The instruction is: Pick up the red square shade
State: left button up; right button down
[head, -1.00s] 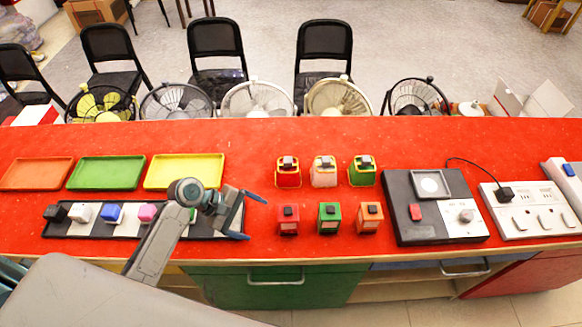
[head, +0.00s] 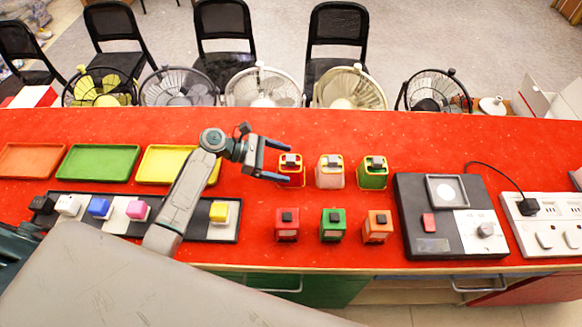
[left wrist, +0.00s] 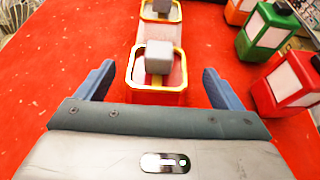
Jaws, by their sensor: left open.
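A red shade with a yellow rim and grey knob (head: 297,178) stands at the left of the back row on the red table; the left wrist view shows it close up (left wrist: 155,97). My left gripper (head: 284,162) is open, reaching in from the left with its blue fingertips at this shade. In the left wrist view the fingers (left wrist: 160,80) lie on either side of the shade's near part, apart from it. A second red shade with a dark knob (head: 287,226) stands in the front row, also in the left wrist view (left wrist: 285,82). My right gripper is not in view.
A pink shade (head: 329,174) and a green one (head: 372,175) stand to the right. Green (head: 332,228) and orange (head: 377,229) shades fill the front row. A black switch panel (head: 413,190) lies farther right. Trays (head: 98,162) and a strip of blocks (head: 190,229) lie left.

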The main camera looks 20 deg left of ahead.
aim_at(297, 163)
pick_arm(q)
jog(key=d, duration=0.1)
jog(key=w+d+p, duration=0.1)
jog(key=d, duration=0.1)
jog(key=shift+w+d+f+p, duration=0.15)
jog(key=shift+d+f+p, duration=0.15)
jog(key=shift+p, duration=0.1)
jog(key=shift+w+d+f, duration=0.15)
jog(key=shift+d+f, duration=0.15)
jog(key=shift+d, duration=0.1)
jog(key=shift+a, duration=0.1)
jog(key=shift+c, duration=1.2)
jog(key=c, duration=0.8)
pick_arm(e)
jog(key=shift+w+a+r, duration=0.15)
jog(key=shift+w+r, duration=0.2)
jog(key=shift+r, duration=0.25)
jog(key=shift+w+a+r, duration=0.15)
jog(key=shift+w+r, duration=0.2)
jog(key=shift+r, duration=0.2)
pick_arm(q)
jog(key=shift+c, duration=0.2)
